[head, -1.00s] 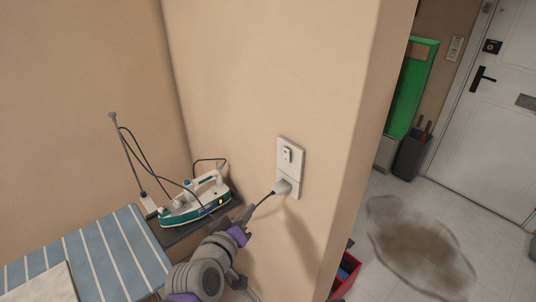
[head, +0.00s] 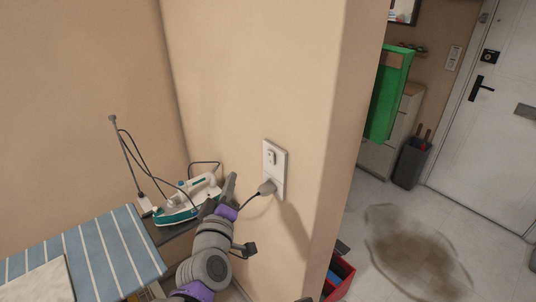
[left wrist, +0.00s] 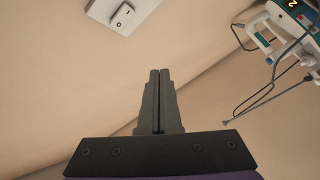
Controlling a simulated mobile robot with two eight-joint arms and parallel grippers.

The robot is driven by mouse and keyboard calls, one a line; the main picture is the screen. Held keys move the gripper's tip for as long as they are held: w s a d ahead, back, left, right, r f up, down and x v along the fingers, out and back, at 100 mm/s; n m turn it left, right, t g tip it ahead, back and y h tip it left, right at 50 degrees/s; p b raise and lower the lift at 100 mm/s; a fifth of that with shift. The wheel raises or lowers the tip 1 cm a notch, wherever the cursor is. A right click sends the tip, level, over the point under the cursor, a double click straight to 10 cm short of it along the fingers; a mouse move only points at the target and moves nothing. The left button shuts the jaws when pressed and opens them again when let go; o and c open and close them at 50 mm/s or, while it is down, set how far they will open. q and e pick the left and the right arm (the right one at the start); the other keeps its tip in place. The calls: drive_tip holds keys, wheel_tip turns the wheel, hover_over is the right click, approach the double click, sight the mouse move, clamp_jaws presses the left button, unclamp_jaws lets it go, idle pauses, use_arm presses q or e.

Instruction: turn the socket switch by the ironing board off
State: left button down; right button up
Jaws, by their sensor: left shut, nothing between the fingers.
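The socket plate (head: 280,175) is white and fixed on the beige wall corner, with a rocker switch (head: 271,157) in its upper part and a grey plug (head: 267,188) in its lower part. In the left wrist view the switch (left wrist: 122,15) shows at the top, ahead of the fingers and to their left. The ironing board (head: 120,240) has blue and white stripes and stands at the lower left. My left gripper (head: 231,184) is shut and empty, left of the plate and apart from it. In the left wrist view its fingertips (left wrist: 159,72) are together. My right gripper is not in view.
A teal and white iron (head: 185,208) with a cord rests at the end of the board, close behind my left gripper. A red crate (head: 342,280) stands on the floor past the wall corner. Bare wall surrounds the plate.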

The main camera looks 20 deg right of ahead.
sight(271, 157)
use_arm(q)
drive_tip(key=w+d+r+b, duration=0.1)
drive_tip(key=w+d+b, duration=0.2)
drive_tip(key=d, duration=0.5)
drive_tip(key=shift+d+b, duration=0.15)
drive_tip(key=shift+b, duration=0.45)
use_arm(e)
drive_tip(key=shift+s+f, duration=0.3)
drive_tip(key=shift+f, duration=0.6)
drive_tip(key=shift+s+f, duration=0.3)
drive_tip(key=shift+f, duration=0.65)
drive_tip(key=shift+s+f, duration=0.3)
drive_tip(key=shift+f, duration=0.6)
use_arm(q)
drive_tip(key=shift+w+d+r, duration=0.1)
drive_tip(key=shift+d, duration=0.25)
drive_tip(key=shift+w+d, duration=0.1)
drive_tip(key=shift+d, duration=0.2)
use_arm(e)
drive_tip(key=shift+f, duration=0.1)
use_arm(q)
drive_tip(key=shift+a, duration=0.15)
drive_tip(key=shift+s+a, duration=0.25)
drive_tip(key=shift+a, duration=0.35)
